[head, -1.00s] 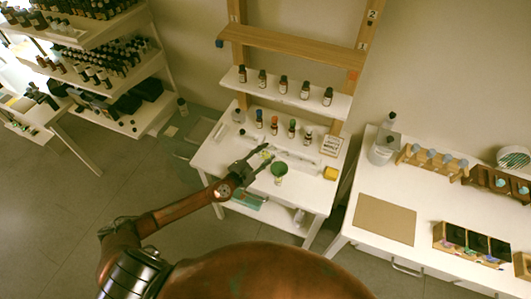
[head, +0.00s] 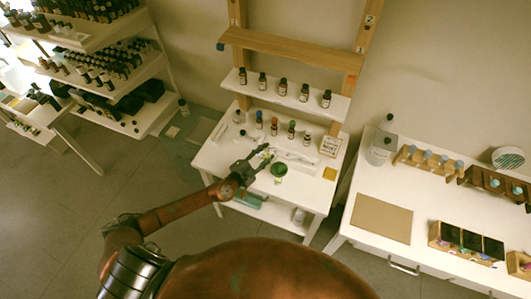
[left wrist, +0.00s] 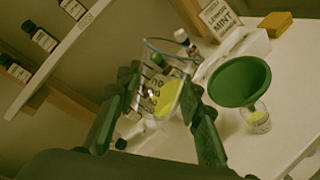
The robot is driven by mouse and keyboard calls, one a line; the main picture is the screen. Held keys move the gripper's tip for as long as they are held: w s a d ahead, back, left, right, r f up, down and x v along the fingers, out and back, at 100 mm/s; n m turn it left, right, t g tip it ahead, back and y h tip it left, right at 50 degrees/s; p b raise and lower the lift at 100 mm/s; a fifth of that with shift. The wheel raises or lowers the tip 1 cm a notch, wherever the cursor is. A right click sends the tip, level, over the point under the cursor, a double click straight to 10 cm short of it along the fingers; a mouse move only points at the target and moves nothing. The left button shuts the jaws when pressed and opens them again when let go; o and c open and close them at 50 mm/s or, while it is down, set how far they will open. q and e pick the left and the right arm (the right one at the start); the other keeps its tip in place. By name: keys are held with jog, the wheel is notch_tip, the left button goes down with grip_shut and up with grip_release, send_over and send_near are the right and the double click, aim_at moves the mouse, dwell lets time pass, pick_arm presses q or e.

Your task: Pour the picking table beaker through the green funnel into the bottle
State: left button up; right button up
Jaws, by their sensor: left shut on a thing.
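My left gripper (head: 260,160) is shut on a clear glass beaker (left wrist: 157,82) with white markings. Yellow-green liquid (left wrist: 169,98) in it lies toward the side facing the funnel, and the beaker looks tilted. The green funnel (left wrist: 239,81) sits in the mouth of a small clear bottle (left wrist: 257,119), to the right of the beaker in the left wrist view. Some yellow-green liquid shows low in the bottle. In the head view the funnel (head: 279,169) stands just right of my left gripper. No stream of liquid can be made out. My right gripper is out of view.
Several dropper bottles (head: 291,129) stand behind on the white table (head: 229,157). A lemon mint sign (left wrist: 221,19) and a yellow block (left wrist: 275,23) are at the table's right. More bottles stand on the shelf (head: 272,88) above. The table's front right is clear.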

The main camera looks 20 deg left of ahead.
pick_arm(q)
jog(key=shift+f+m+y+p, duration=0.2)
jog(key=shift+f+m+p, duration=0.15)
jog(key=shift+m+p, duration=0.45)
jog(key=shift+f+m+y+p, duration=0.2)
jog(key=shift+f+m+p, duration=0.1)
jog(key=shift+m+p, duration=0.45)
jog(key=shift+d+r+p, duration=0.2)
jog(key=shift+d+p, duration=0.15)
jog(key=shift+p, duration=0.7)
jog(key=shift+s+d+r+m+p, duration=0.1)
jog(key=shift+d+m+p, duration=0.1)
jog(key=shift+m+p, duration=0.3)
jog(key=shift+s+d+r+m+y+p, duration=0.15)
jog(key=shift+r+m+y+p, duration=0.3)
jog(key=shift+p, duration=0.95)
dwell(3.5)
